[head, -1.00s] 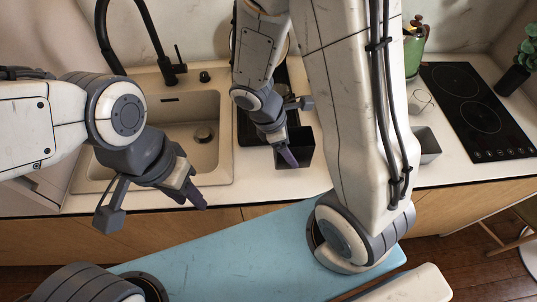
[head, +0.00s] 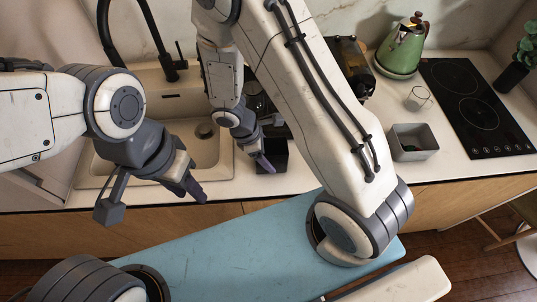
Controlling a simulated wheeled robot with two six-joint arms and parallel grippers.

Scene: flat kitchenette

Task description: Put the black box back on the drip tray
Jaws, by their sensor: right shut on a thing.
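The black box (head: 274,153) is a small open-topped dark box at the front of the counter, right of the sink. My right gripper (head: 264,163) is shut on its near wall; I cannot tell whether the box touches the counter. A dark surface (head: 277,131) just behind the box may be the drip tray, but my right arm and the box hide most of it. My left gripper (head: 193,187) is in front of the sink, apart from the box, and its jaw opening is unclear.
The beige sink (head: 160,113) with a black tap (head: 171,68) lies left. To the right are a grey open container (head: 413,141), a glass mug (head: 418,98), a green kettle (head: 402,48) and a black hob (head: 475,105). A dark appliance (head: 350,63) stands behind my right arm.

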